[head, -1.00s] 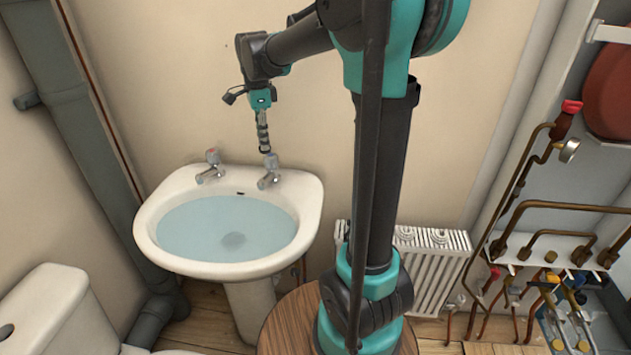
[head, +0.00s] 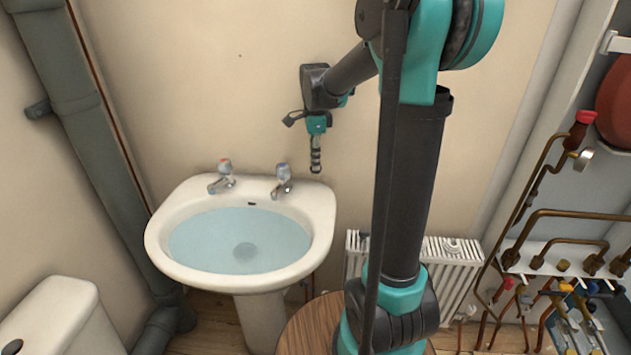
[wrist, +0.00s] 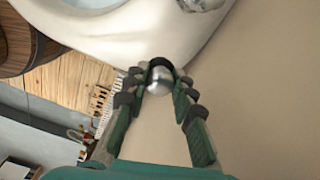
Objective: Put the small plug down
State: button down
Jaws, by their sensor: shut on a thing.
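My gripper (head: 316,168) points down beside the wall, just right of the right tap and near the basin's back right corner. In the wrist view, my gripper (wrist: 160,76) has its fingertips closed around a small shiny round metal thing, which I take to be the small plug (wrist: 159,83). The plug is too small to make out clearly in the head view. The white basin (head: 324,215) holds bluish water, with a dark round spot under it. The basin's rim also shows in the wrist view (wrist: 130,35), beyond the fingertips.
The left tap (head: 221,178) and right tap (head: 283,182) stand on the basin's back ledge. A white radiator (head: 455,262) is on the wall to the right. A round wooden top (head: 305,330) is below. Copper pipes (head: 560,215) are at far right.

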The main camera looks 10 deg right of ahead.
notch_tip(320, 180, down, 8)
jog(key=shift+f, duration=0.1)
dwell(0.4)
jog(key=c, duration=1.3)
grip_release()
notch_tip(320, 180, up, 12)
jog(key=shift+r, duration=0.1)
